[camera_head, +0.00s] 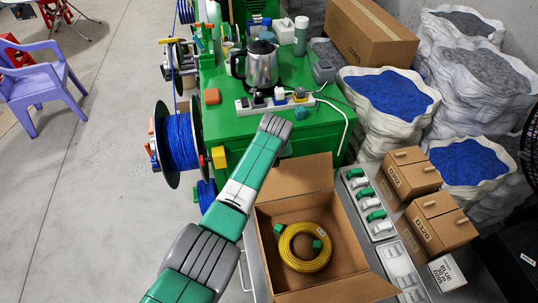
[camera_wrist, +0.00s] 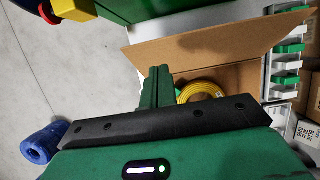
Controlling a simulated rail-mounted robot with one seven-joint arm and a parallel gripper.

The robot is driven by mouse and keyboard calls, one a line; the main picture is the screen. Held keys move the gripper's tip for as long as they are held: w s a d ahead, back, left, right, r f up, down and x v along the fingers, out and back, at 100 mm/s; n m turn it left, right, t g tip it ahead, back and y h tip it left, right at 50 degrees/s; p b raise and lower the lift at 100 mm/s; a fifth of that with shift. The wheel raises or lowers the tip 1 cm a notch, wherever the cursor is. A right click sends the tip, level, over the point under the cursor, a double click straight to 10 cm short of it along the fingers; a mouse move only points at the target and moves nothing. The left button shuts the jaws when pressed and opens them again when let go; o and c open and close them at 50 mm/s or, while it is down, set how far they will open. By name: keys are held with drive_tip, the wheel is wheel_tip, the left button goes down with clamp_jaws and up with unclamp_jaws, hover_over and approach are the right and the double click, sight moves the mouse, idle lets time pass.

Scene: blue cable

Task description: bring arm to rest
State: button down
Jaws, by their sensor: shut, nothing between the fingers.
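My arm reaches up from the bottom of the head view to beside the green workbench (camera_head: 318,125); its fingers cannot be made out there. In the wrist view my gripper (camera_wrist: 157,72) has its green fingers together, with nothing between them. They are in front of an open cardboard box (camera_head: 345,250), whose raised flap shows in the wrist view (camera_wrist: 205,48). A coiled yellow cable (camera_head: 283,254) lies inside the box with green pieces on it. Part of the coil shows in the wrist view (camera_wrist: 200,90), apart from the fingers. The black bar hides the coil's lower part.
A blue cable spool (camera_head: 178,142) stands left of the bench. A kettle (camera_head: 262,66) and a power strip (camera_head: 275,102) are on the bench. Right of the box are trays (camera_head: 367,205) and small cartons (camera_head: 410,175).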

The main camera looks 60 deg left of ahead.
drive_tip(key=p+v, duration=0.1)
drive_tip(key=v, duration=0.5)
